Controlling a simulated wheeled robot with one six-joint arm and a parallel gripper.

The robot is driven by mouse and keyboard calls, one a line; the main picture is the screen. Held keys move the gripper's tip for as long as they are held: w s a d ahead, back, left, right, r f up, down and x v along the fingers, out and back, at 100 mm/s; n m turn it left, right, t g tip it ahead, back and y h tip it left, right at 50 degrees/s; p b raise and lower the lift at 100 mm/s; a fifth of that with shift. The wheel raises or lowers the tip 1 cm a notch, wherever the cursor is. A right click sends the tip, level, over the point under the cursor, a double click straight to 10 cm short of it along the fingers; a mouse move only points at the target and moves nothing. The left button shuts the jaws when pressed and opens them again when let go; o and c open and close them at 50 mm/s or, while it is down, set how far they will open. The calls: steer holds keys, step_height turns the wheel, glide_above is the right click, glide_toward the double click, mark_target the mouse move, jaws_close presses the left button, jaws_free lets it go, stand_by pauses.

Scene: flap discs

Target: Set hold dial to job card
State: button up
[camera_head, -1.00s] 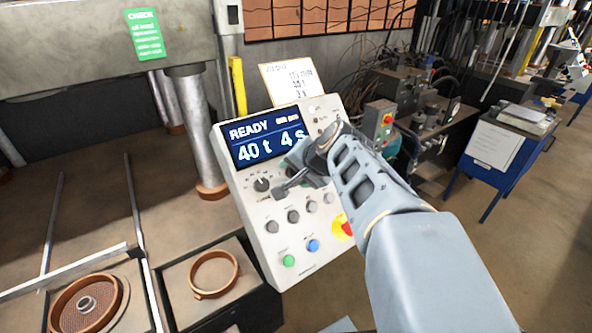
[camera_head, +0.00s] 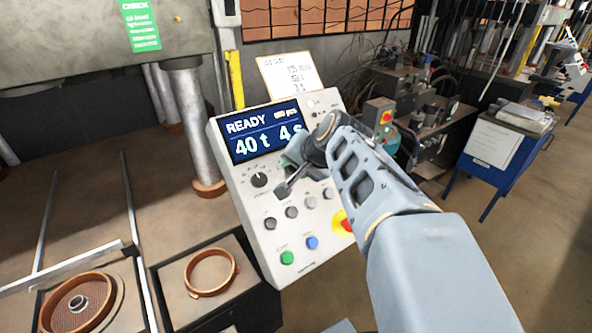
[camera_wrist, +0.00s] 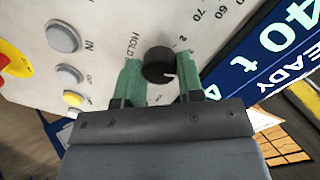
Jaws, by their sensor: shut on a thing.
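The control panel (camera_head: 262,205) is tilted and light grey. Its display (camera_head: 259,132) reads READY, 40 t and 4 s. In the wrist view the hold dial (camera_wrist: 159,65) is a black knob with a white pointer line, beside the word HOLD. My gripper (camera_wrist: 159,82) has green fingers on both sides of this knob and is shut on it. In the head view my gripper (camera_head: 288,178) covers that dial. The job card (camera_head: 288,76) stands behind the panel top; its last line looks like 3 s, but the print is small.
A second black dial (camera_head: 259,180) sits left of my gripper. Grey buttons, a green button (camera_head: 287,258), a blue button (camera_head: 312,243) and a red stop button (camera_head: 346,224) on yellow lie below. A press column (camera_head: 190,120) stands to the left.

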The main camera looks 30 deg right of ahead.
steer(key=shift+f+n+b, duration=0.3)
steer(key=shift+n+b, duration=0.7)
steer(key=shift+b, duration=0.25)
steer(key=shift+r+n+b, duration=0.15)
steer(key=shift+n+b, duration=0.85)
steer(key=shift+b, duration=0.05)
steer(key=o, duration=0.9)
steer(key=shift+r, duration=0.1)
steer(key=shift+r, duration=0.1)
